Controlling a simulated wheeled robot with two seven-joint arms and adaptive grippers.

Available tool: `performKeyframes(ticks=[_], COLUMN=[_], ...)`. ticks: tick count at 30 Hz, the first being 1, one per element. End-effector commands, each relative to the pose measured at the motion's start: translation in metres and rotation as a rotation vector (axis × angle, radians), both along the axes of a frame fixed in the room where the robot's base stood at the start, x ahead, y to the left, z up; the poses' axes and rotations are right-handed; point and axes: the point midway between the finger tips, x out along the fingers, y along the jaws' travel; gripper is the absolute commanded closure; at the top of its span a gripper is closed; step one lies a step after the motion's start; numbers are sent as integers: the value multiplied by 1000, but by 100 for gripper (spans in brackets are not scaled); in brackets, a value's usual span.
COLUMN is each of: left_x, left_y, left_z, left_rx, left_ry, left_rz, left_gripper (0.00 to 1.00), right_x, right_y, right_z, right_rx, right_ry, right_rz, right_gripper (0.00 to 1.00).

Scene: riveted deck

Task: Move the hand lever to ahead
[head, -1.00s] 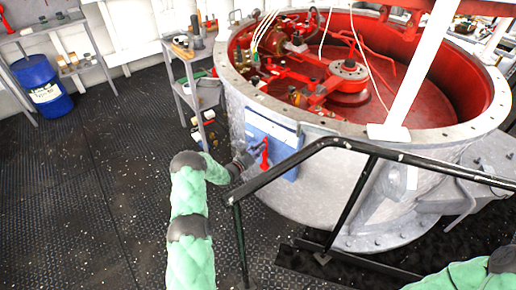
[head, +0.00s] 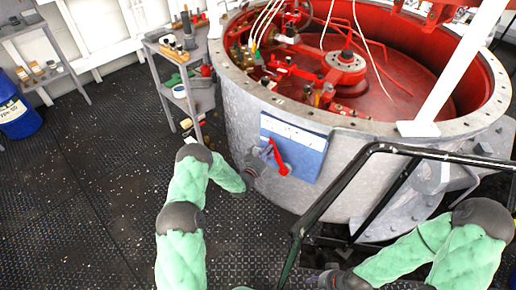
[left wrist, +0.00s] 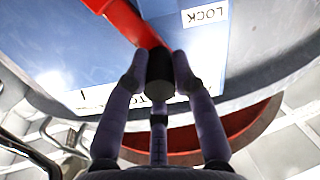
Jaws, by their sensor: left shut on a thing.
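The hand lever (head: 279,160) is a red bar on a blue panel (head: 308,152) on the side of the grey drum. In the head view it slants, lower end to the right. My left gripper (head: 256,162) is at the lever from its left. In the left wrist view, the red lever (left wrist: 136,22) ends in a dark round knob (left wrist: 160,68), and the fingers of my left gripper (left wrist: 160,75) are shut around that knob. A "LOCK" label (left wrist: 205,14) shows upside down; another label is mostly hidden by the fingers. My right gripper (head: 322,281) is low by the bottom edge, its fingers unclear.
A black handrail (head: 345,178) stands right of the panel, between my arms. A grey trolley (head: 178,75) with small items stands behind my left arm. The open drum (head: 240,105) has a red interior with machinery. The deck at left (head: 80,190) is clear.

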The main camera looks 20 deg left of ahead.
Motion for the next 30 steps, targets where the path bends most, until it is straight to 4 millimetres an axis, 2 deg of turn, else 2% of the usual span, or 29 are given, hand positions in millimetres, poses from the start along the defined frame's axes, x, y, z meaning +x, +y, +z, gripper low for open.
performKeyframes(ticks=[12, 13, 15, 26, 30], left_x=[0, 0, 0, -2, -13], left_y=[-1, -1, -1, -5, -3], left_z=[-1, -1, -1, -1, -2], left_rx=[-17, -17, -17, -17, -17], left_ry=[4, 4, 4, 4, 5], left_rz=[15, 15, 13, 6, 6], left_gripper=[100, 68, 50, 50, 50], right_x=[0, 0, 0, 0, 0], right_y=[0, 0, 0, 0, 0], right_z=[-1, -1, -1, -1, -1], right_rx=[0, 0, 0, 0, 0], right_ry=[-1, -1, -1, -1, -1], right_rz=[-1, -1, -1, -1, -1], right_gripper=[60, 60, 60, 60, 60])
